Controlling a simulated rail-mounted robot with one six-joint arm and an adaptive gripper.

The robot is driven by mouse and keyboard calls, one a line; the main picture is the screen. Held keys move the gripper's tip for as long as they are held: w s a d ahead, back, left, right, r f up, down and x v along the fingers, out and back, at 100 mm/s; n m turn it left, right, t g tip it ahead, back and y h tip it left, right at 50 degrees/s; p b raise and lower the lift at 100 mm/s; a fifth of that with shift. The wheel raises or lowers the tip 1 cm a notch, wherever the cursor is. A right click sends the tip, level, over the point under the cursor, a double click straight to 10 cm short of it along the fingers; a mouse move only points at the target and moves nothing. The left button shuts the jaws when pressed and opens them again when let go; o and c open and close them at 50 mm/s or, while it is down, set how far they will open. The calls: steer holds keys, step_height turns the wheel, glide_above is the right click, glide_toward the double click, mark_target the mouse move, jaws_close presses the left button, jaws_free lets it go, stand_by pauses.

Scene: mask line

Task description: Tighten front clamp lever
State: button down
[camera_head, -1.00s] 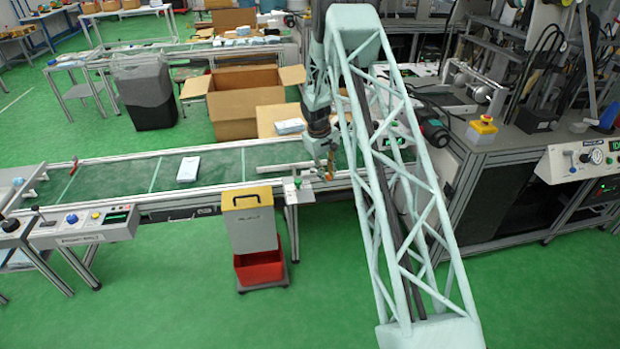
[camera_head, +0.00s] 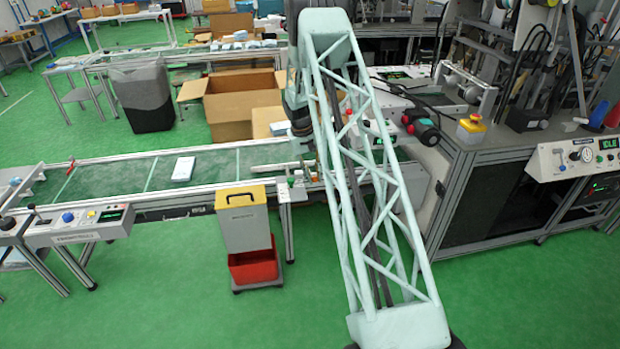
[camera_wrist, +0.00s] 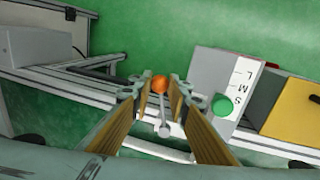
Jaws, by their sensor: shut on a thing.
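The clamp lever (camera_wrist: 164,130) is a thin grey rod with an orange ball knob (camera_wrist: 160,84), seen in the wrist view at the conveyor's near side. My gripper (camera_wrist: 160,92) is shut on the lever, with the knob between its two tan-padded fingertips. In the head view my own lattice arm covers most of the gripper and the lever. A pale plate marked S, M, L (camera_wrist: 222,75) with a green knob (camera_wrist: 222,105) is just right of the fingers in the wrist view.
The conveyor (camera_head: 110,178) carries a white pack (camera_head: 183,168). A grey bin with a yellow top (camera_head: 242,195) and red tray stands before it. An open carton (camera_head: 238,105) is behind. A bench with a red emergency button (camera_head: 475,118) is at right. Green floor in front is free.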

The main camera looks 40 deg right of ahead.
steer(key=c, duration=2.5)
jaws_free()
steer(key=shift+a, duration=0.1)
steer(key=shift+o, duration=0.2)
steer(key=shift+r, duration=0.1)
step_height(320, 180, up, 12)
steer(key=w+a, duration=0.1)
steer(key=a, duration=0.1)
steer(key=shift+f, duration=0.2)
steer(key=shift+w, duration=0.1)
